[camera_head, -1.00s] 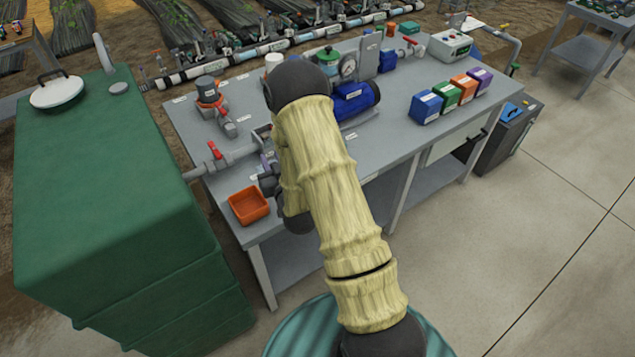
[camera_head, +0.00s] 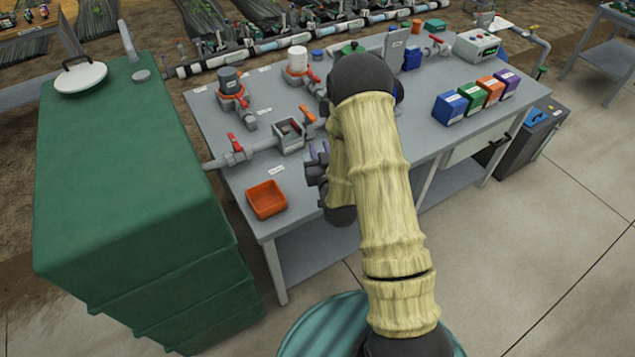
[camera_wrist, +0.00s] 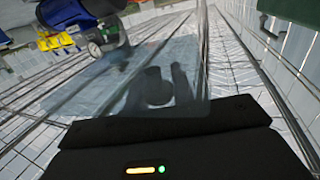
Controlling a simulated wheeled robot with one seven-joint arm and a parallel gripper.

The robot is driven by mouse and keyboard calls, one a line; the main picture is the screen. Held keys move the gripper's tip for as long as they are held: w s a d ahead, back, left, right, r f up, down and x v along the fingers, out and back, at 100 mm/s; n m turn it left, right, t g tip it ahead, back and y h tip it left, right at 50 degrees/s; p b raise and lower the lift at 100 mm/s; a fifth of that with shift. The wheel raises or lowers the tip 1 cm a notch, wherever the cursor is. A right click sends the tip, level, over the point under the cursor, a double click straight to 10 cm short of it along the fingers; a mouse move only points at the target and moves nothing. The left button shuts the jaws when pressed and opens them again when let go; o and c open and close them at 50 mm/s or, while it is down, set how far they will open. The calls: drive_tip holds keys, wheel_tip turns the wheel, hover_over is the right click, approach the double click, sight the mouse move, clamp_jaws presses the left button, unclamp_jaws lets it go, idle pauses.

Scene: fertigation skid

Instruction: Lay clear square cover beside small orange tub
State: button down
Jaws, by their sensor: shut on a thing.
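The small orange tub (camera_head: 267,199) sits empty at the near left corner of the grey bench. My gripper (camera_head: 318,160) is above the bench, to the right of the tub, partly hidden by my arm. In the wrist view a see-through flat sheet, the clear square cover (camera_wrist: 150,85), stands out from my dark gripper (camera_wrist: 165,130), which is shut on it. The fingertips are not clear there. I cannot make out the cover in the head view. An open grey square box (camera_head: 288,137) in the pipe line shows behind the tub.
Valves with red handles (camera_head: 236,143) stand left of the open box. Blue, green, orange and purple boxes (camera_head: 450,107) line the bench's right side. A big green tank (camera_head: 130,190) stands left. Bare bench top lies around the tub.

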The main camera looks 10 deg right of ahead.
drive_tip(key=w+f+n+y+b, duration=0.1)
drive_tip(key=w+f+b, duration=0.4)
drive_tip(key=b, duration=0.8)
wheel_tip(320, 180, down, 3)
drive_tip(key=shift+w+r+y, duration=0.15)
drive_tip(key=shift+w+y, duration=0.2)
drive_tip(key=shift+y, duration=0.25)
drive_tip(key=shift+f, duration=2.9)
drive_tip(key=shift+f, duration=2.05)
